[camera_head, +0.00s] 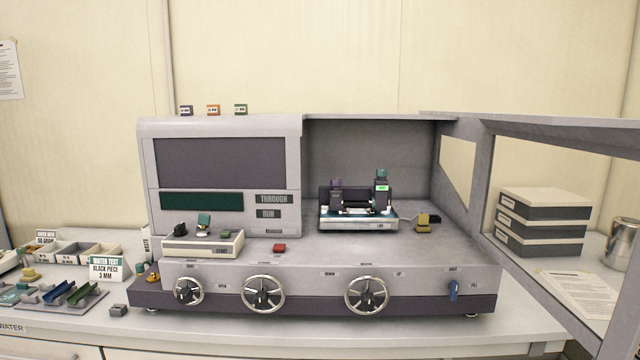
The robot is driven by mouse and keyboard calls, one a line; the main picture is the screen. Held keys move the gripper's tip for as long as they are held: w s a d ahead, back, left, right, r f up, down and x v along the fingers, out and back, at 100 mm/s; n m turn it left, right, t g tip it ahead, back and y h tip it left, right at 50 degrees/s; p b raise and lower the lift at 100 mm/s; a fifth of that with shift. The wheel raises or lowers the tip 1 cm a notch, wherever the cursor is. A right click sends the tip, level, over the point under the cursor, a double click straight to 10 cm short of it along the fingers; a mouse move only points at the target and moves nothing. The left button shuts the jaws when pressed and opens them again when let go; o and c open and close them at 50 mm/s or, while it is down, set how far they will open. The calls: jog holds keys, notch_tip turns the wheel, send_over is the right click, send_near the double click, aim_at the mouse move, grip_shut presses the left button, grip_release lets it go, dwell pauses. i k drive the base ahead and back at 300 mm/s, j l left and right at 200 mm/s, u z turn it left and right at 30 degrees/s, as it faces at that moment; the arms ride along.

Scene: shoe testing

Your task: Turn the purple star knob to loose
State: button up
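A small dark purple knob (336,183) sits on top of the left post of the clamp fixture (358,222) inside the open chamber of the grey testing machine. It is too small here to make out its star shape or how far it is turned. A green knob (382,173) tops the taller right post, which carries a lit green display. My gripper is not in view, and nothing is seen touching the purple knob.
The chamber's framed door (478,180) stands open to the right. Several handwheels, including the right one (367,295), and a blue lever (453,290) project from the machine's front. A yellow block (423,223) stands right of the fixture. The deck before the fixture is mostly clear.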

aim_at(335, 183)
jog(key=i+u, duration=0.15)
jog(key=u, duration=0.3)
jog(key=i+u, duration=0.2)
jog(key=u, duration=0.3)
